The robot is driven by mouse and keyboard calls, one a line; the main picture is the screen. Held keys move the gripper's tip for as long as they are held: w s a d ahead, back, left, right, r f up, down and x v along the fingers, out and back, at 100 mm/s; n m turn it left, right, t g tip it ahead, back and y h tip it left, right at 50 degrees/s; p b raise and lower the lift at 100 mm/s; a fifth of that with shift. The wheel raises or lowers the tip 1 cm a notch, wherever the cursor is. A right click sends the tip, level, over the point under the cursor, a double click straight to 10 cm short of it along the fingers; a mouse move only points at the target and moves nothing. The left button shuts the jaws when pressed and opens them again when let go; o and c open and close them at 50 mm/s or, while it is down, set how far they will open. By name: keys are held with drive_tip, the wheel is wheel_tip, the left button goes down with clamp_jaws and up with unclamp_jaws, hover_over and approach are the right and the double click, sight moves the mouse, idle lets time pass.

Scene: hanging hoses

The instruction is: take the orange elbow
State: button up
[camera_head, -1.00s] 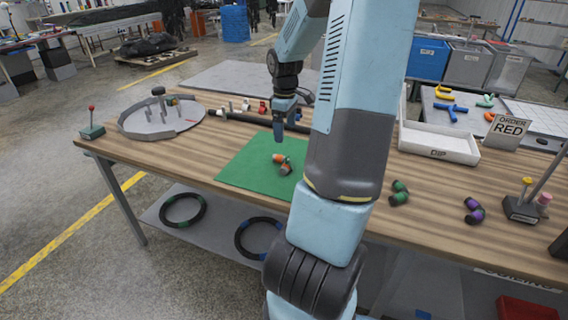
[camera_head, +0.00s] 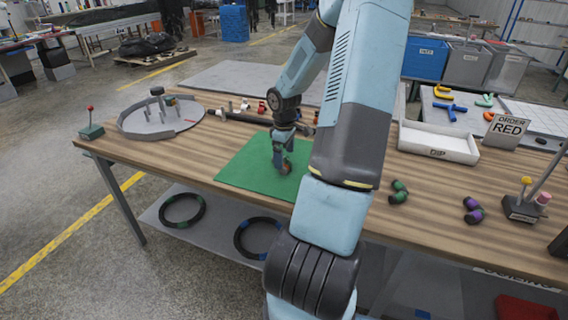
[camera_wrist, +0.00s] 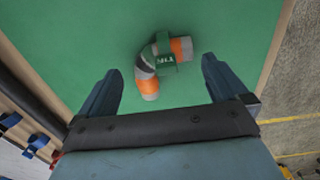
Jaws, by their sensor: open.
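The orange elbow lies on the green mat (camera_head: 235,172). In the wrist view the elbow (camera_wrist: 146,82) is a bent grey pipe piece with orange bands and a green tag on it. My gripper (camera_wrist: 158,78) is open, with the elbow between and a little beyond its two fingertips. In the head view my gripper (camera_head: 281,168) is low over the mat and hides most of the elbow (camera_head: 287,167). I cannot tell whether a finger touches it.
A green elbow (camera_head: 398,191) and a purple elbow (camera_head: 473,210) lie to the right on the wooden table. A white tray (camera_head: 438,146) stands behind them. A dark rod (camera_head: 250,119) lies behind the mat. A round grey fixture (camera_head: 160,122) is at the left.

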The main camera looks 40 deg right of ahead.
drive_tip(key=shift+f, duration=1.4)
drive_tip(key=c, duration=0.9)
